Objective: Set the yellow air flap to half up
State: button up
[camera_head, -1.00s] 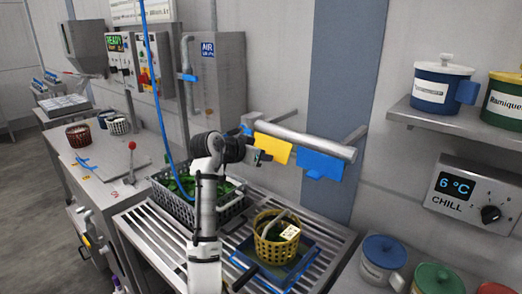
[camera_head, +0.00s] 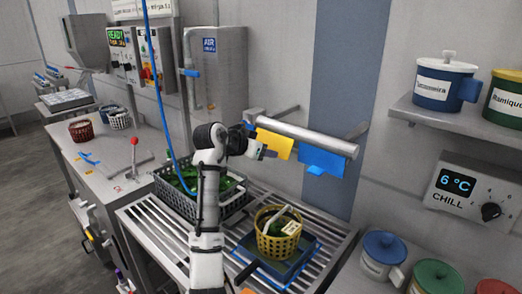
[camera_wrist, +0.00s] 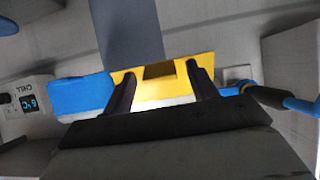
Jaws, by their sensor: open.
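The yellow air flap (camera_head: 274,144) hangs from a horizontal metal pipe (camera_head: 302,134) on the wall, beside a blue flap (camera_head: 322,161). In the head view it is tilted, with its lower edge toward my arm. My gripper (camera_head: 262,152) is at the left side of the yellow flap. In the wrist view, my gripper (camera_wrist: 163,88) is open, with its two dark fingers in front of the yellow flap (camera_wrist: 160,90). The blue flap (camera_wrist: 82,96) shows to the left there. I cannot tell whether the fingers touch the yellow flap.
Below are a slatted metal counter (camera_head: 150,222), a yellow basket (camera_head: 268,243) on a blue-edged scale and a dark crate of greens (camera_head: 168,212). A shelf (camera_head: 445,122) with lidded pots and a chill panel (camera_head: 470,196) are at right. A blue hose (camera_head: 153,70) hangs behind my arm.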

jog(key=b+v, duration=0.4)
jog(key=v, duration=0.9)
jog(key=shift+s+a+r, duration=0.2)
jog(key=shift+s, duration=0.05)
